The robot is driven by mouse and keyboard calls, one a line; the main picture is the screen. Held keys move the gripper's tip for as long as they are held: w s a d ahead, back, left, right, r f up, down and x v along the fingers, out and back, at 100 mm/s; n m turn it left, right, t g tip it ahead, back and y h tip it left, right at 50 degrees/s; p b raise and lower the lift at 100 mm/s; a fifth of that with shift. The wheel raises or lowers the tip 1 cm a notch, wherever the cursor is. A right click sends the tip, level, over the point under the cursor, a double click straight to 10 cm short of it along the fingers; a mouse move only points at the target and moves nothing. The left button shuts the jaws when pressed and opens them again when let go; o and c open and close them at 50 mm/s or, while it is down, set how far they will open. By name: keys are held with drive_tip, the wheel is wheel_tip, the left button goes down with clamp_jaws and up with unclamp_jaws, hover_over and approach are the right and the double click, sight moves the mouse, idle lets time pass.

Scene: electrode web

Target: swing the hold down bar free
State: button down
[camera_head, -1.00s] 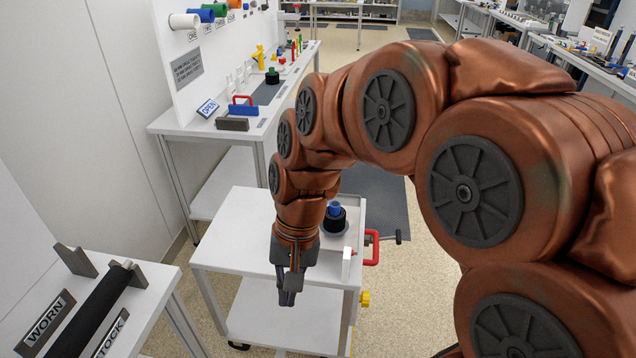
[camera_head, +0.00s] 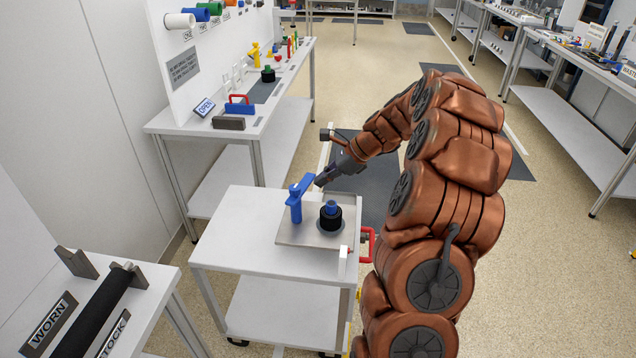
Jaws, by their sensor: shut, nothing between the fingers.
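The blue hold down bar (camera_head: 303,186) sits on top of a blue upright post (camera_head: 296,207) on a grey plate (camera_head: 290,238) on the white cart. The bar points toward the back right, to the left of a black roll (camera_head: 331,220) with a blue core (camera_head: 331,207). My gripper (camera_head: 320,181) is shut and empty at the bar's far right end. It comes in from the right, and I cannot tell whether it touches the bar.
The white cart (camera_head: 230,255) has a red handle (camera_head: 367,245) and a white upright piece (camera_head: 342,262) at its right side. A workbench (camera_head: 180,122) stands behind to the left. A bench with a black roller (camera_head: 95,312) is at front left. The floor behind is open.

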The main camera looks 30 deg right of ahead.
sight(310, 182)
drive_tip(key=d+f+m+t+h, duration=0.1)
drive_tip(key=d+f+m+t, duration=0.3)
drive_tip(key=d, duration=0.7)
drive_tip(key=w+a+f+g+p, duration=0.2)
drive_tip(key=w+a+f, duration=0.4)
drive_tip(key=w, duration=0.3)
drive_tip(key=shift+w+a+f+m+p, duration=0.2)
drive_tip(key=shift+w+m+p, duration=0.15)
drive_tip(key=shift+p, duration=0.25)
drive_tip(key=shift+w+g, duration=0.1)
drive_tip(key=shift+g, duration=0.2)
drive_tip(key=shift+w+a+n+g+y+p, duration=0.15)
drive_tip(key=shift+w+n+g+y+p, duration=0.75)
drive_tip(key=shift+n, duration=0.65)
drive_tip(key=shift+w, duration=0.15)
